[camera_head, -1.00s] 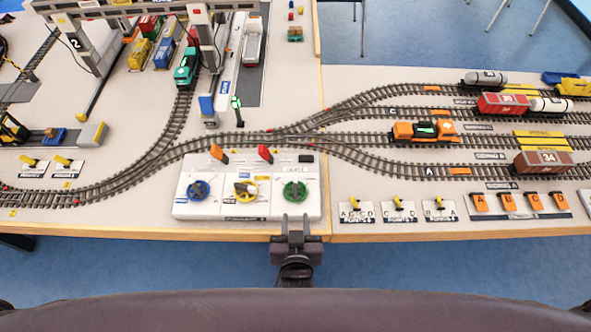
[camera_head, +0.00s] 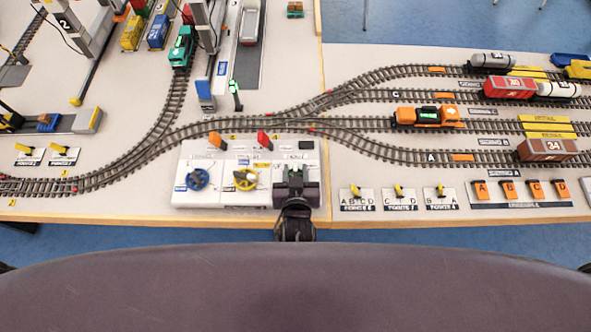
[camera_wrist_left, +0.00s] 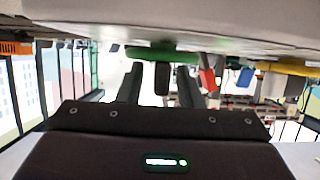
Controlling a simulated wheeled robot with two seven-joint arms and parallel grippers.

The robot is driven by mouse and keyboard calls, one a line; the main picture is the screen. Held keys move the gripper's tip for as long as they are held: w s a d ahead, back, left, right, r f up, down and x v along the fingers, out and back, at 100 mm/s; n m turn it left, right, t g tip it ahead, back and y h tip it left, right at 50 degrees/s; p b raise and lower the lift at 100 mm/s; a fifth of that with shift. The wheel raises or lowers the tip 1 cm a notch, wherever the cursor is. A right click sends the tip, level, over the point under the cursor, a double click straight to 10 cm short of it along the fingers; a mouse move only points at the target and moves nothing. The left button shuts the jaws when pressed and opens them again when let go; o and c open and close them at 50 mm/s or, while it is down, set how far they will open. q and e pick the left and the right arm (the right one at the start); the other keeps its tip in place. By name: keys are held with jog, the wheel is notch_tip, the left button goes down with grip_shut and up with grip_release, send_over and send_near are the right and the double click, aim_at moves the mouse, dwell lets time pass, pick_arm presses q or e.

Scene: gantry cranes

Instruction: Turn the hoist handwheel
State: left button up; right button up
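A white control panel (camera_head: 219,150) at the table's front edge carries a blue handwheel (camera_head: 198,179), a yellow handwheel (camera_head: 246,179) and a green handwheel. I cannot read which label names the hoist. My left gripper (camera_head: 296,174) is over the panel's right part and hides the green wheel in the head view. In the left wrist view the green wheel (camera_wrist_left: 150,53) lies straight ahead of the fingertips. The two fingers are apart, with a dark post (camera_wrist_left: 162,76) between them; I cannot tell whether they touch it. My right gripper is not in view.
Track with an orange locomotive (camera_head: 428,116) runs behind the panel. Small yellow switches (camera_head: 398,191) line the front edge to the right.

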pick_arm(q)
grip_shut()
dwell(0.4)
jog(key=shift+a+r+m+h+p, duration=0.1)
jog(key=shift+r+m+h+p, duration=0.05)
jog(key=shift+m+h+p, duration=0.95)
jog(key=shift+m+g+h, duration=0.3)
jog(key=shift+m+h, duration=0.5)
jog(key=shift+h, duration=0.3)
jog(key=shift+m+g+h+p, duration=0.45)
jog(key=shift+m+g+h, duration=0.15)
jog(key=shift+m+h, duration=0.6)
jog(key=shift+d+m+g+h, duration=0.2)
jog(key=shift+m+g+h, duration=0.9)
jog(key=shift+m+h, duration=0.5)
